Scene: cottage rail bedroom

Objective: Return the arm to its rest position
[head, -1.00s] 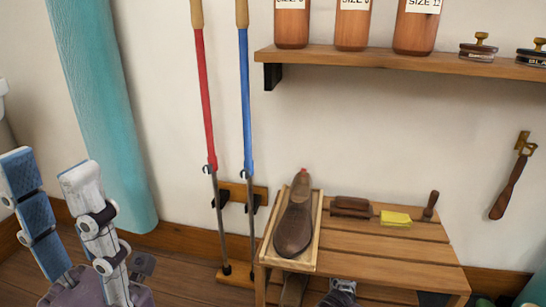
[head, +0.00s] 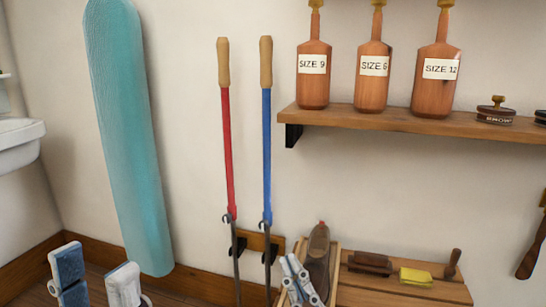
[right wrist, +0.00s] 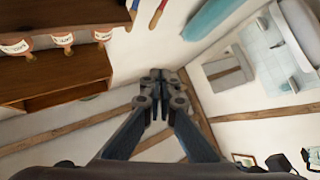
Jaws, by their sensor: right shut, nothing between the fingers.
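My left gripper (head: 96,262) is at the bottom left of the head view, its two blue-and-white fingers apart with nothing between them. My right gripper (head: 297,282) is at the bottom centre, in front of the brown shoe (head: 319,245) and its tray on the wooden bench. Its fingers are together and empty. In the right wrist view the right gripper (right wrist: 160,78) shows dark fingers closed at the tips, with nothing held. Whether it touches the tray cannot be told.
The bench (head: 390,293) carries a brush (head: 370,263), a yellow block (head: 416,277) and a small handled tool (head: 453,263). Red (head: 228,150) and blue (head: 267,150) poles stand by the wall. A teal board (head: 130,140) leans at left.

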